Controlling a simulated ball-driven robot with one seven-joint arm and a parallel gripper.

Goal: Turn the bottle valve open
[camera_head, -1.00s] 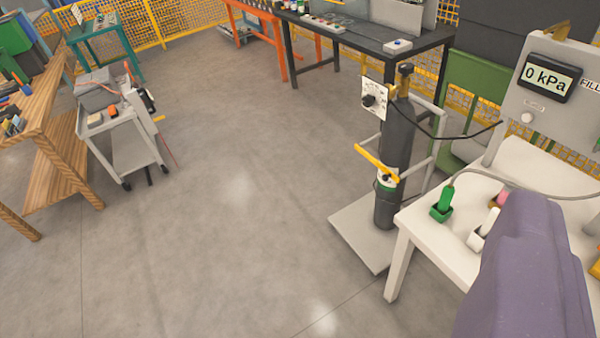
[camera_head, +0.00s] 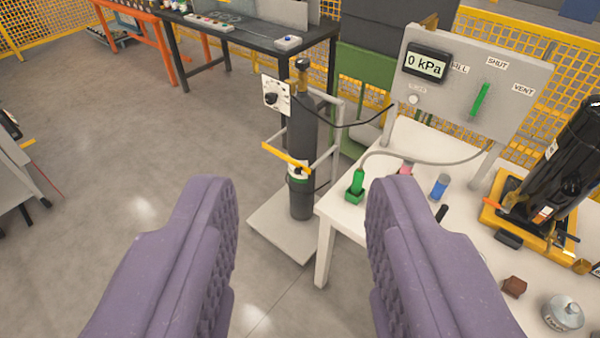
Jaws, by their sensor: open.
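A dark grey gas bottle (camera_head: 302,150) stands upright on a small grey platform with a rail frame, left of the white table. Its valve (camera_head: 302,65) is a dark knob on a brass neck at the top. A white plate (camera_head: 276,95) with a round black knob is beside the neck. A yellow bar (camera_head: 286,157) crosses the bottle's middle. My gripper (camera_head: 303,190) is open and empty, its two purple padded fingers wide apart. In the picture the bottle's lower part shows between the fingertips; the valve is above them, clear of the gripper.
The white table (camera_head: 328,215) holds a green plug (camera_head: 357,182), a blue cylinder and a black compressor unit on a yellow base (camera_head: 500,215). A panel (camera_head: 520,75) reads 0 kPa, with a green lever at SHUT. A black hose runs from the bottle towards the panel. Open floor lies left.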

